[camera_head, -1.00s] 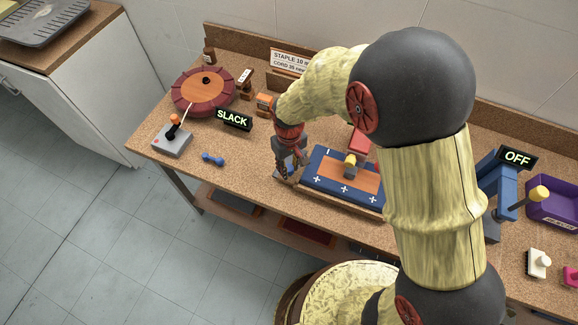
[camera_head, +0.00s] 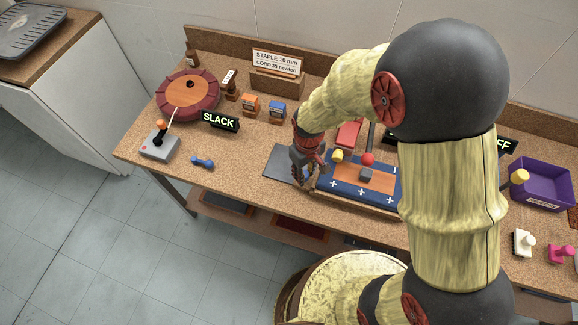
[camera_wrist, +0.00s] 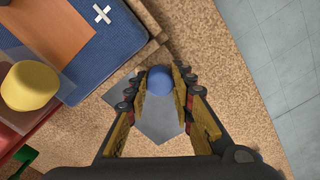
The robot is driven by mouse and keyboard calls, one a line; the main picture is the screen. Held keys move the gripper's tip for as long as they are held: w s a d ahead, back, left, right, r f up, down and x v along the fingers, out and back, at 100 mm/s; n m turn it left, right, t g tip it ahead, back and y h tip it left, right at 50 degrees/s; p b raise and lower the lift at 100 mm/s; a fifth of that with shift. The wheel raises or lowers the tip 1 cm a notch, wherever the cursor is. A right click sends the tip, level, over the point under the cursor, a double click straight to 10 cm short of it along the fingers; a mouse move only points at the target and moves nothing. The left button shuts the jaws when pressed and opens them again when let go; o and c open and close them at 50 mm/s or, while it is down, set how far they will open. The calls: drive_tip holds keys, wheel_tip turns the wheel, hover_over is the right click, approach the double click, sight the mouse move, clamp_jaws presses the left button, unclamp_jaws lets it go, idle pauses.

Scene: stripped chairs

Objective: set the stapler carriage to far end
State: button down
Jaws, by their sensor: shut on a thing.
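The blue padded board (camera_head: 345,187) with an orange-brown centre and white crosses, which looks like the stapler carriage, lies on the bench just right of my gripper (camera_head: 312,178). In the wrist view its corner (camera_wrist: 125,35) shows at the upper left. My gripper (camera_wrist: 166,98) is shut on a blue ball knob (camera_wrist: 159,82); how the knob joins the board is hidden. A grey plate (camera_head: 282,165) lies bare left of the board. A yellow knob (camera_head: 337,156), also in the wrist view (camera_wrist: 30,86), a red ball (camera_head: 367,160) and a red part (camera_head: 348,135) stand over or beside the board.
A "SLACK" display (camera_head: 220,121), a joystick box (camera_head: 160,142), a round turntable (camera_head: 187,97) and a blue dumbbell (camera_head: 202,162) are left. A sign (camera_head: 277,62) stands behind. A purple bin (camera_head: 541,185) is right. My arm hides the bench's right middle.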

drive_tip(key=shift+s+d, duration=0.15)
drive_tip(key=shift+d, duration=0.05)
drive_tip(key=c, duration=1.8)
unclamp_jaws()
drive_tip(key=shift+d, duration=0.15)
drive_tip(key=shift+r, duration=0.55)
wheel_tip(320, 180, up, 11)
